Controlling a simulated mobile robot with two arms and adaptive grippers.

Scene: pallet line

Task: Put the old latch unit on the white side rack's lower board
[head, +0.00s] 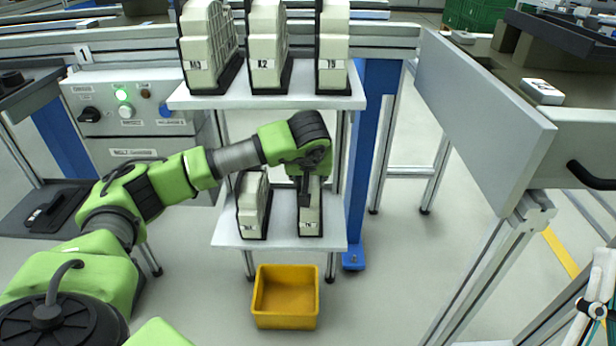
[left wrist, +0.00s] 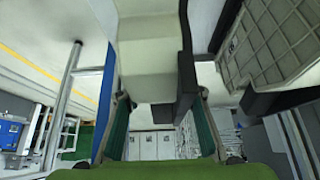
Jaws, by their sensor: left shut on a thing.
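The white side rack has an upper board (head: 270,97) and a lower board (head: 230,235). My left gripper (head: 304,190) reaches down between the boards and is shut on a cream latch unit (head: 311,217) with a dark back plate. This unit is upright at the right of the lower board; whether it rests on the board or hangs just above it, I cannot tell. In the left wrist view the unit (left wrist: 148,50) stands between the fingers (left wrist: 160,118). The arm and gripper hide its top.
Another cream unit (head: 254,205) stands left on the lower board, close beside the held one. Three labelled units, one marked K2 (head: 267,45), stand on the upper board. A yellow bin (head: 286,297) is on the floor below. A blue post (head: 366,150) stands right of the rack.

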